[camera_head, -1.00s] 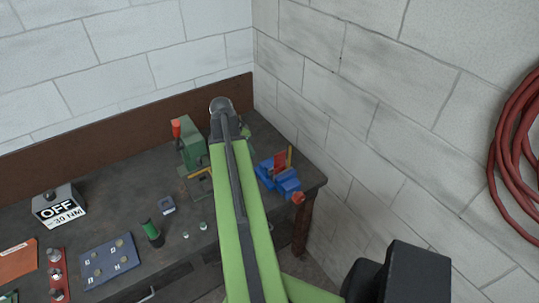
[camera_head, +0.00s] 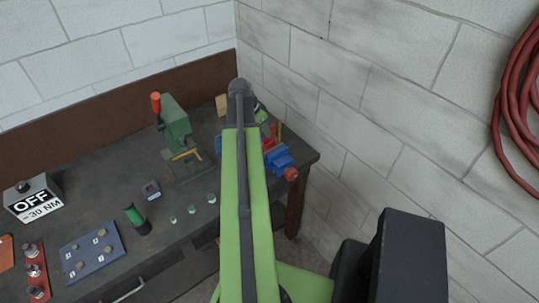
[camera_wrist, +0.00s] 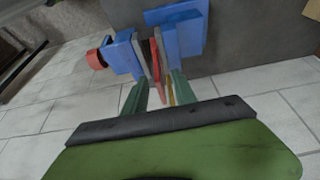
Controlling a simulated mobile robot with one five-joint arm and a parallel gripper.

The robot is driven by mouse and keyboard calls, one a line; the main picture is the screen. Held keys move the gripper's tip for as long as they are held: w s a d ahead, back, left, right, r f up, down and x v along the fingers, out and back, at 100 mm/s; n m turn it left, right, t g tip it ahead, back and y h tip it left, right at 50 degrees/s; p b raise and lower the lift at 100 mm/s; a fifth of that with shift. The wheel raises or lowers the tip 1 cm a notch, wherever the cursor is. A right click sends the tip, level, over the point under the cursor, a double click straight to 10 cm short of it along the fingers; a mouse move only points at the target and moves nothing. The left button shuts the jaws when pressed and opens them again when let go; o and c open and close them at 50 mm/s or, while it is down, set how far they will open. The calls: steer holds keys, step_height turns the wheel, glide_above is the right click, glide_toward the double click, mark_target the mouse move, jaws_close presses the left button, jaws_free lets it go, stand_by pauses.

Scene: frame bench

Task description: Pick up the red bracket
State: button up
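The red bracket (camera_wrist: 157,62) stands upright between the grey jaw plates of a blue vise (camera_wrist: 184,36) in the wrist view. In the head view the blue vise (camera_head: 278,158) sits at the bench's right end, and my arm partly covers it and the bracket. My gripper (camera_wrist: 157,88) is open in the wrist view. Its two green fingers point at the vise, one on each side of the bracket's line. I see nothing held between them. Whether the fingers touch the bracket is unclear. In the head view the fingers are mostly hidden behind my arm.
A green press with a red-tipped lever (camera_head: 175,125) stands left of my arm. A green cylinder (camera_head: 137,218), a blue plate (camera_head: 93,249) and an OFF sign box (camera_head: 33,200) lie farther left. The block wall (camera_head: 340,130) is close on the right.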

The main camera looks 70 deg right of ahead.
mark_target(272, 141)
steer(key=shift+s+d+f, duration=0.1)
steer(key=shift+d+f, duration=0.1)
steer(key=shift+f, duration=0.5)
steer(key=shift+r, duration=0.15)
steer(key=b+x, duration=0.5)
steer(key=shift+s, duration=0.3)
jaws_close()
stand_by(0.4)
